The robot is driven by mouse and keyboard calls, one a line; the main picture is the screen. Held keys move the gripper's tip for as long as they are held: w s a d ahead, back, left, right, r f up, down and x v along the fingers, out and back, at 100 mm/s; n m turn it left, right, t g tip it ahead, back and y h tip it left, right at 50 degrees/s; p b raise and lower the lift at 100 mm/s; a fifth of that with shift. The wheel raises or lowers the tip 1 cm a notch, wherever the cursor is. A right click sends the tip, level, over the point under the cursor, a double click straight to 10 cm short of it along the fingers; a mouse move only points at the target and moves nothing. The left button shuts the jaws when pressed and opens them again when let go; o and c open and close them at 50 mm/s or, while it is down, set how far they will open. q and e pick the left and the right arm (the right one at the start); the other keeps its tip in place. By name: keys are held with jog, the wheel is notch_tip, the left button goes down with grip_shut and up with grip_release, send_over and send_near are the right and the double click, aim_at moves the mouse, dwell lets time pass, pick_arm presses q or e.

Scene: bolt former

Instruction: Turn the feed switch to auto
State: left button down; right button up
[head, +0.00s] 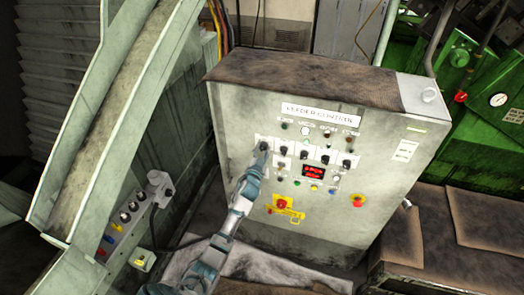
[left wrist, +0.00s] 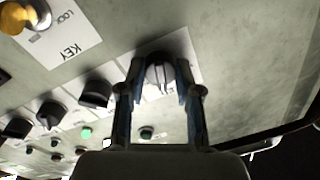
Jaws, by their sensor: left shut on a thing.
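The feeder control panel (head: 370,190) is a worn grey-green box with a sloped front and a row of black rotary knobs on white plates. My left gripper (head: 262,147) is at the leftmost knob of that row and covers most of it. In the left wrist view, my left gripper (left wrist: 162,82) has its two fingers on both sides of a grey-black rotary knob (left wrist: 160,74) and is shut on it. The lettering on this knob's plate is hidden or too small to read. My right gripper is not in view.
More black knobs (head: 305,153) sit close to the right of the gripped one. Below are a red digital display (head: 313,172), small buttons and a yellow-red switch (head: 283,205). A grey chute (head: 100,125) rises at the left. Green machinery (head: 480,90) stands at the right.

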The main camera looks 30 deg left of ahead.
pick_arm(q)
jog(key=m, duration=0.3)
jog(key=shift+f, duration=0.15)
jog(key=shift+m, duration=1.3)
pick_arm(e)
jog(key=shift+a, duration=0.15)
pick_arm(q)
jog(key=shift+f, duration=0.1)
jog(key=c, duration=0.8)
grip_release()
